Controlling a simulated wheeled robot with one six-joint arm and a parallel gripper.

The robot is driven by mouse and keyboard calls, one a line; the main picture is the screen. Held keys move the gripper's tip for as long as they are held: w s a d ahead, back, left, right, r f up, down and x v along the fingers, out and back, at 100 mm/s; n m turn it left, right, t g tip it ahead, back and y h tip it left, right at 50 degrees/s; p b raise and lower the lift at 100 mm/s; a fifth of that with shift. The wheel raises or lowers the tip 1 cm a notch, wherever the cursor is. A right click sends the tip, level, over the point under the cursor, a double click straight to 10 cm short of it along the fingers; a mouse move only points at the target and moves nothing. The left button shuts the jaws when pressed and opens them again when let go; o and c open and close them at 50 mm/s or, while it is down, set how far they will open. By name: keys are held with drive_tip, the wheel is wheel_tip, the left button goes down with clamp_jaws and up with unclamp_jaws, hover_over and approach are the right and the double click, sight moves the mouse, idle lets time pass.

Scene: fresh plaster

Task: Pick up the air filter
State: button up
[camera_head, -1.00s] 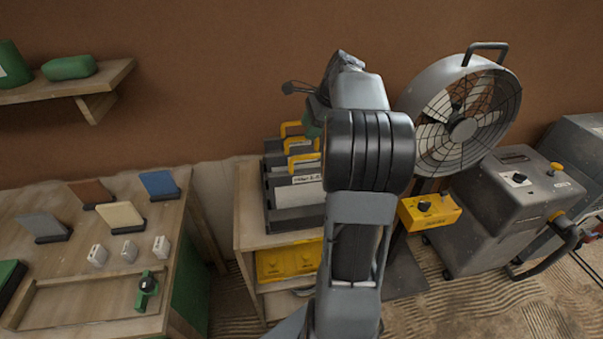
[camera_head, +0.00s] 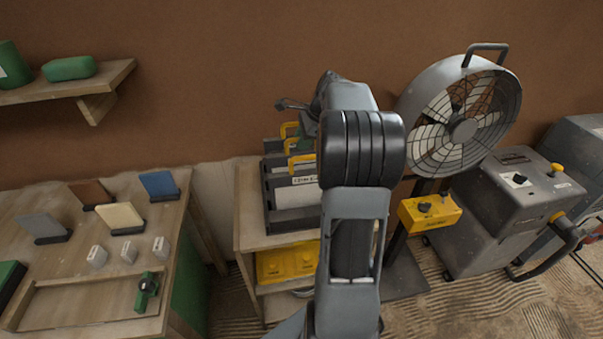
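Several grey panels with yellow handles (camera_head: 303,162) stand upright in a dark rack on a small wooden shelf unit. They look like the air filters; the front one bears a white label (camera_head: 303,181) too small to read. My arm covers the right side of the rack. My gripper (camera_head: 291,106) is at the far end of my arm, above and behind the front panel, near the rear handles. The wrist hides most of its fingers, so their opening and any contact with a handle cannot be made out.
A round fan (camera_head: 462,128) and a grey machine (camera_head: 515,205) stand right of my arm, with a yellow control box (camera_head: 430,211) between. A wooden bench (camera_head: 75,260) with coloured sample blocks is at left. Yellow bins (camera_head: 287,262) sit below the rack.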

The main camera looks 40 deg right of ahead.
clamp_jaws()
drive_tip(key=shift+r, duration=0.15)
wheel_tip(320, 180, up, 18)
drive_tip(key=p, duration=0.3)
idle(0.5)
